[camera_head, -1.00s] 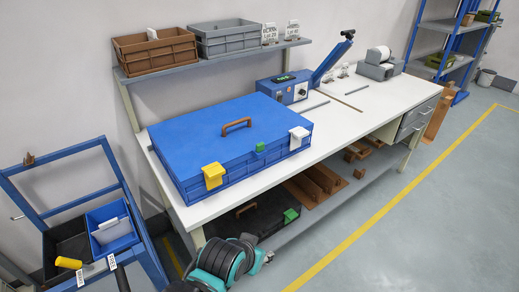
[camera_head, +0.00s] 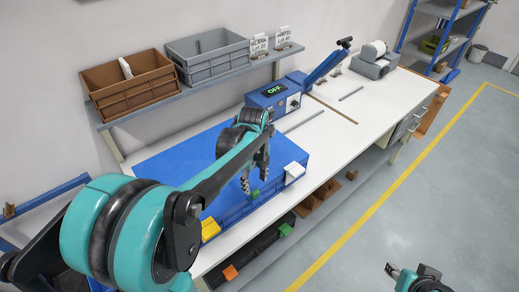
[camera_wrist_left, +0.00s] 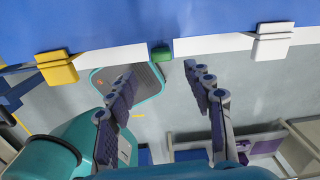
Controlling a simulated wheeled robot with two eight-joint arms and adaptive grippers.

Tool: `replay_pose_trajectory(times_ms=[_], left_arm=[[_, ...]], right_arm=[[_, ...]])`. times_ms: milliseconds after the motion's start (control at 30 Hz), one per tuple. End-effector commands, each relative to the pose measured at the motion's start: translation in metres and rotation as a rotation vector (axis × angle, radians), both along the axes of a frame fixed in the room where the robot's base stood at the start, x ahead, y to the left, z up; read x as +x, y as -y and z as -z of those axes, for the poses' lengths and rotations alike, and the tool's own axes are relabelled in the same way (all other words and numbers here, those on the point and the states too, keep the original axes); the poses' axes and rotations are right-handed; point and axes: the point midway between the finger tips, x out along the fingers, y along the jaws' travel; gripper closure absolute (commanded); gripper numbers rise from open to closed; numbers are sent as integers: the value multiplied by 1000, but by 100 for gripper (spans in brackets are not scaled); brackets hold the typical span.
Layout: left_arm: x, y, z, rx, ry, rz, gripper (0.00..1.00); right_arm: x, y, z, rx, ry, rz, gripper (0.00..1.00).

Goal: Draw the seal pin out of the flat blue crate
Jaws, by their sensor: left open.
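The flat blue crate (camera_head: 275,190) lies shut on the white bench, partly hidden behind my left arm. A small green piece (camera_head: 256,194), likely the seal pin, sits at the middle of its front edge, between a yellow latch (camera_head: 210,228) and a white latch (camera_head: 293,172). My left gripper (camera_head: 255,172) is open, fingers pointing down over the crate's front edge. In the left wrist view the green pin (camera_wrist_left: 162,53) shows beyond and between the spread fingertips (camera_wrist_left: 158,72); no contact shows. Part of my right arm end (camera_head: 420,280) shows at the bottom right; its jaws are unclear.
Brown (camera_head: 125,84) and grey (camera_head: 208,55) bins stand on the shelf above. A blue device reading OFF (camera_head: 273,95) stands behind the crate. A dark case (camera_head: 262,250) lies below the bench. The bench's right part is mostly clear.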

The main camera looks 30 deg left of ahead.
Motion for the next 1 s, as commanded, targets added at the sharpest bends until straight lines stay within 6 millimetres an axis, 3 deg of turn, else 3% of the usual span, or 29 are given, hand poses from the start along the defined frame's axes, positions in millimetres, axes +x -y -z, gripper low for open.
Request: replay_pose_trajectory(times_ms=[167,600,1000], left_arm=[[4,-5,3,-6,-27,89,48],[3,-5,67,-5,-25,90,48],[3,-5,77,-5,-25,89,48]], right_arm=[[0,0,-5,0,0,0,60],[0,0,13,0,0,0,60],[0,0,14,0,0,0,60]])
